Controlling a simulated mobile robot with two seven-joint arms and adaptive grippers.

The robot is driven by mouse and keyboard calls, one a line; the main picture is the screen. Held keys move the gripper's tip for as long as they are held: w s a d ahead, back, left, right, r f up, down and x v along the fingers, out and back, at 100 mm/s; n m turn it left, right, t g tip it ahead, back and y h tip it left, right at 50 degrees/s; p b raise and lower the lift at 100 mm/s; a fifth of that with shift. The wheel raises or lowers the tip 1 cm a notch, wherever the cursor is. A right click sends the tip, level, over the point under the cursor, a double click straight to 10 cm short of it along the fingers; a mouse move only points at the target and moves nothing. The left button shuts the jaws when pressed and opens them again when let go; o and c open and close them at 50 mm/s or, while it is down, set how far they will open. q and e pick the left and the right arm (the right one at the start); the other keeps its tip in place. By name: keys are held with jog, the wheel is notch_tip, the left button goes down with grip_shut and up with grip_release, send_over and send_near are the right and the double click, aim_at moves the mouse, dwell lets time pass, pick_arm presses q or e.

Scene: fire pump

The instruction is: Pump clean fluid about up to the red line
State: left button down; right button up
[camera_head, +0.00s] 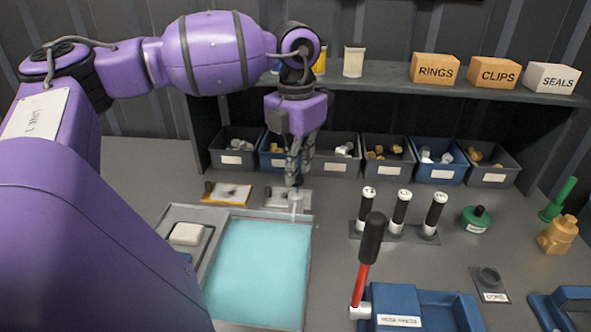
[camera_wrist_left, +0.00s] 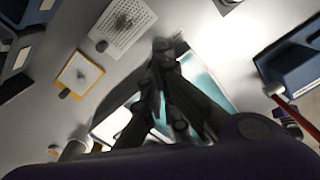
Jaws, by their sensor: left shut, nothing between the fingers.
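A tray of teal fluid (camera_head: 258,268) lies at the lower left of centre in the head view, and part of the fluid shows in the wrist view (camera_wrist_left: 208,72). My left gripper (camera_head: 295,183) points down at the tray's far right corner, fingers shut and empty. In the wrist view its dark fingers (camera_wrist_left: 165,48) are together. A small pale upright piece (camera_head: 296,202) stands just below the fingertips; contact is unclear. A lever with a red shaft (camera_head: 362,285) and black grip (camera_head: 372,238) stands right of the tray. I see no red line. My right gripper is out of view.
Three black-and-white cylinders (camera_head: 399,215) stand in a rack right of the gripper. Several bins (camera_head: 388,158) line the back under a shelf (camera_head: 395,78). A blue labelled fixture (camera_head: 398,305) sits beside the lever. Two flat pads (camera_head: 228,193) lie behind the tray.

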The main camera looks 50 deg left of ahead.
pick_arm(q)
jog(key=shift+f+b, duration=0.4)
jog(key=shift+f, duration=0.85)
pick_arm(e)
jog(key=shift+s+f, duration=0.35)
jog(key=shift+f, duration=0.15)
pick_arm(q)
jog(key=shift+r, duration=0.1)
jog(key=shift+r+p, duration=0.35)
jog(key=shift+r, duration=1.3)
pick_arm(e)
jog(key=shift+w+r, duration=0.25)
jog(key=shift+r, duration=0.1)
